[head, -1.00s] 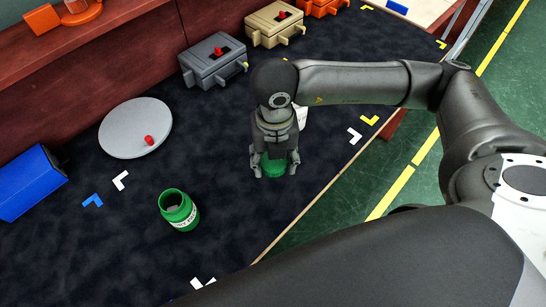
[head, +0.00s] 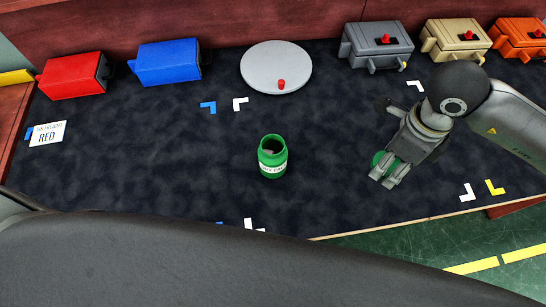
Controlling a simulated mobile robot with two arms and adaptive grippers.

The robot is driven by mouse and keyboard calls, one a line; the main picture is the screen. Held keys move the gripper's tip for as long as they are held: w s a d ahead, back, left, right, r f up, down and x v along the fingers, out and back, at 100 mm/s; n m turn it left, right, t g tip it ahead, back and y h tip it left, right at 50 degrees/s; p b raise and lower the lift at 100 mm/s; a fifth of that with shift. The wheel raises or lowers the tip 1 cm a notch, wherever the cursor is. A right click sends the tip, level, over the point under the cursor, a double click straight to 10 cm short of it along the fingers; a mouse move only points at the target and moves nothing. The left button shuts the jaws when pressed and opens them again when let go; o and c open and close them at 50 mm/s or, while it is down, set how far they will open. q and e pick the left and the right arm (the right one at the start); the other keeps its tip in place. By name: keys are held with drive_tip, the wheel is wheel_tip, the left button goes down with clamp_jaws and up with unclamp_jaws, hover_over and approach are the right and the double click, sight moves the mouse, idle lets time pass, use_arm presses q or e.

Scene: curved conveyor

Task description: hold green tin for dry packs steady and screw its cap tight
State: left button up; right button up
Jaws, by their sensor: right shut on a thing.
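The green tin (head: 272,158) stands upright and open on the dark mat, near the middle of the head view, with a white label on its front. Its inside looks dark with something pale in it. My right gripper (head: 383,178) is to the right of the tin, pointing down, and shut on the green cap (head: 378,159). The cap is partly hidden by the fingers, and I cannot tell whether it touches the mat. The cap and tin are well apart. My left gripper is not in view.
A grey round disc (head: 276,70) with a red knob lies behind the tin. Red (head: 75,76) and blue (head: 168,62) boxes stand back left; grey (head: 377,46), tan (head: 455,40) and orange (head: 519,38) boxes stand back right. A "RED" card (head: 47,133) lies left. The mat around the tin is clear.

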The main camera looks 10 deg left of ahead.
drive_tip(key=n, duration=0.4)
drive_tip(key=r+n, duration=0.1)
drive_tip(key=n, duration=0.2)
drive_tip(key=shift+d, duration=0.3)
drive_tip(key=n, duration=0.5)
drive_tip(key=shift+w+d+r+n, duration=0.1)
drive_tip(key=shift+d+r+n, duration=0.1)
drive_tip(key=shift+r+n, duration=0.15)
drive_tip(key=n, duration=0.5)
drive_tip(key=shift+d+r, duration=0.2)
drive_tip(key=shift+r, duration=0.2)
drive_tip(key=n, duration=0.5)
drive_tip(key=shift+d+r+n, duration=0.15)
drive_tip(key=shift+r+n, duration=0.1)
drive_tip(key=shift+r, duration=0.05)
